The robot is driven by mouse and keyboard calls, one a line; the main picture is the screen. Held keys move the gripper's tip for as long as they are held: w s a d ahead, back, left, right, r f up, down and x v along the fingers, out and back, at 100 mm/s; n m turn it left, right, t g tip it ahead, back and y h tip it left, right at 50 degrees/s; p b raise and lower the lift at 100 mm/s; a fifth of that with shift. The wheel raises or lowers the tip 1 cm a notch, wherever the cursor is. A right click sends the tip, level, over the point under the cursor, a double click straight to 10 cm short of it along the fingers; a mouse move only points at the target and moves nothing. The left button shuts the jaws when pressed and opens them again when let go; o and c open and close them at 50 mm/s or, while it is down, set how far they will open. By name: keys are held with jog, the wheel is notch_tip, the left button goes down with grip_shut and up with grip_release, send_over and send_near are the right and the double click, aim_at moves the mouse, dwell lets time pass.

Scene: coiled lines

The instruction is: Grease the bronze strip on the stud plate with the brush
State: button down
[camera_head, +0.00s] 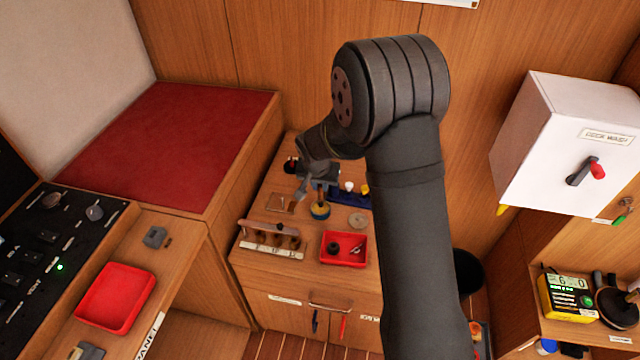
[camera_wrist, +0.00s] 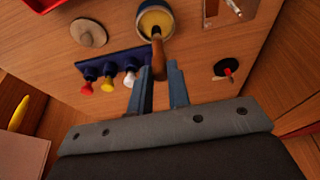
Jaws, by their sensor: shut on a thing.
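My gripper (camera_wrist: 160,72) is shut on the brown handle of the brush (camera_wrist: 157,52). The brush points down into a round pot (camera_wrist: 143,27) of yellow grease; its bristles are hidden, so I cannot tell how deep they are. In the head view the gripper (camera_head: 320,187) is over the same blue-sided pot (camera_head: 320,213). A flat square plate (camera_head: 273,203), which looks like the stud plate, lies left of the pot. It is partly cut off at the top right in the wrist view (camera_wrist: 214,9). A thin pale and reddish piece lies on it; I cannot clearly make out the bronze strip.
A blue rack (camera_wrist: 107,67) with red, yellow and white knobs and a tan disc (camera_wrist: 88,33) are beside the pot. A red tray (camera_head: 343,262) and a numbered rail (camera_head: 271,250) stand in front. A small black-and-red item (camera_head: 291,166) is behind the plate.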

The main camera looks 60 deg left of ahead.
jog(key=shift+f, duration=0.55)
dwell(1.1)
jog(key=shift+r, duration=3.55)
jog(key=w+d+f+m+h, duration=0.1)
jog(key=w+d+f+m, duration=0.15)
jog(key=w+d, duration=1)
jog(key=w+d+f+m, duration=0.2)
jog(key=w+d+f, duration=0.1)
jog(key=w+d, duration=0.9)
jog(key=w+d+f+m, duration=0.2)
jog(key=d, duration=1.4)
jog(key=w+d+f+m+t+h, duration=0.1)
jog(key=w+d+f+m, duration=0.1)
jog(key=d, duration=1.5)
jog(key=shift+w+d+f, duration=0.2)
jog(key=shift+w+f, duration=0.15)
jog(key=shift+w, duration=0.35)
